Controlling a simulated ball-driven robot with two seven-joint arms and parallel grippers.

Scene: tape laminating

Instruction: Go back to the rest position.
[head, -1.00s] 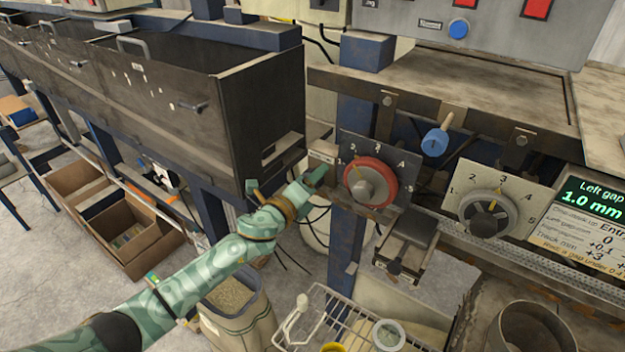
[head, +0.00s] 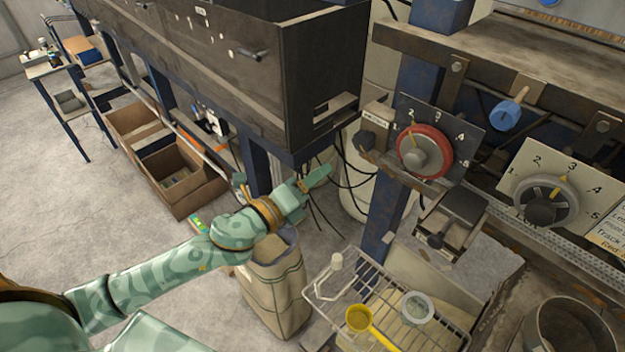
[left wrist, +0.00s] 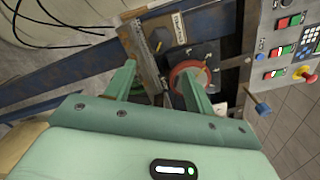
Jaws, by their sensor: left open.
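My left arm comes in from the left in the head view, and its green gripper (head: 316,180) is in the air left of the red-rimmed dial (head: 424,150). In the left wrist view the two green fingers (left wrist: 157,85) stand wide apart with nothing between them. The red dial (left wrist: 188,74) shows just beyond the fingers there, partly hidden by one finger. The gripper touches nothing that I can see. My right gripper is not in view.
A dark metal cabinet (head: 225,70) hangs above and left of the gripper. A blue post (head: 385,225) stands to its right. A wire rack (head: 375,300) with a yellow scoop (head: 358,318) and a sack (head: 275,285) are below. A grey dial (head: 543,202) is further right.

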